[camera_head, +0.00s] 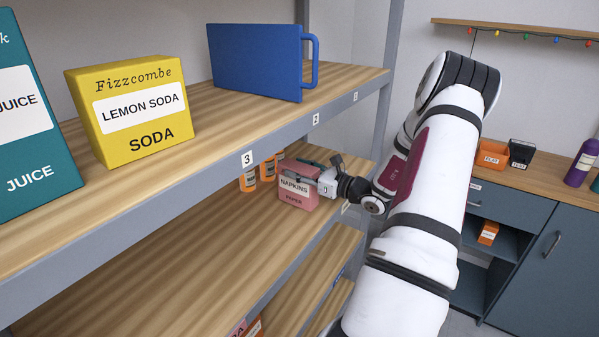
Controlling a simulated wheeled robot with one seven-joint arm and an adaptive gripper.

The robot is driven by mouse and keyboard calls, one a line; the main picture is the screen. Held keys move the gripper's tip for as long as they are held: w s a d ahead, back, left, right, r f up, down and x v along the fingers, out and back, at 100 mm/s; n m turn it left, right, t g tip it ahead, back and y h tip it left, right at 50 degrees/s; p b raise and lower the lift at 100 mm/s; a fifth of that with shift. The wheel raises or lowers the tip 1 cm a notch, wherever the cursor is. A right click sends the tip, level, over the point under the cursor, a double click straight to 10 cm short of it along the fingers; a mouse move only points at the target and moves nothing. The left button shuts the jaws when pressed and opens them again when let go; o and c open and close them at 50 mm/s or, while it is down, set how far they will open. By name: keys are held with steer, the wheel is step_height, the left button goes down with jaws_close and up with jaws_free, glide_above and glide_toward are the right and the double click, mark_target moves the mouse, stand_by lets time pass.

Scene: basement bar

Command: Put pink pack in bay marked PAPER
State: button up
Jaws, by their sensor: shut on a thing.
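The pink pack (297,197), labelled NAPKINS and PAPER, is at the far right end of the middle shelf (190,240), under the upper shelf. My gripper (315,180) reaches in from the right and is shut on the pack near its upper right side. The fingertips are small and partly hidden against the pack. Whether the pack rests on the shelf or is held just above it, I cannot tell. No bay marking that reads PAPER can be made out on the shelf edges.
The upper shelf holds a yellow soda box (130,112), a teal juice box (30,130) and a blue container (255,62). Its edge (280,133) overhangs the pack. A counter with cabinets (510,215) stands at the right.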

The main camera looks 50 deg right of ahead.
steer(key=shift+f, duration=0.2)
steer(key=shift+f, duration=0.15)
steer(key=o, duration=1.4)
steer(key=shift+c, duration=0.2)
steer(key=shift+r, duration=0.2)
steer(key=s, duration=1.2)
steer(key=shift+d, duration=0.45)
